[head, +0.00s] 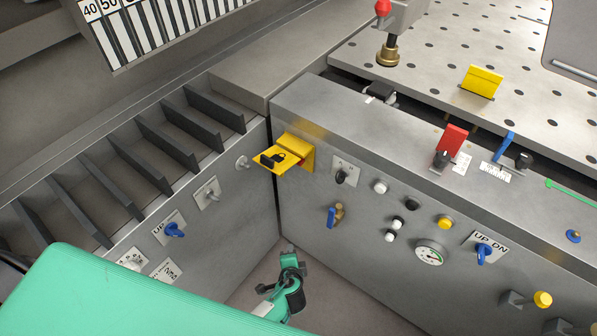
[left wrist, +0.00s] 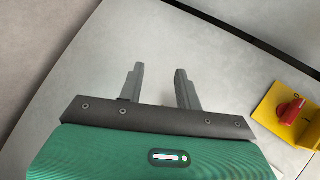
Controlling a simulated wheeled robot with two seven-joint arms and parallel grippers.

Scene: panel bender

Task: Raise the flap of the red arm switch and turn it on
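The red flap (head: 453,140) of the arm switch is on the top ledge of the right-hand cabinet in the head view. It looks raised, standing tilted up. A dark switch part (head: 441,159) shows at its foot; its on or off position is too small to tell. My left gripper (left wrist: 158,72) is open and empty in the left wrist view, with both fingers apart. A green and black arm part (head: 288,288) of mine hangs low between the cabinets in the head view, well away from the red flap. My right gripper cannot be made out.
A yellow box (head: 298,144) with an open plate juts out at the cabinet corner; a yellow plate with a red knob (left wrist: 290,111) shows at the wrist view's right. A blue flap (head: 505,146) stands beside the red one. Knobs and a gauge (head: 430,253) protrude from the front.

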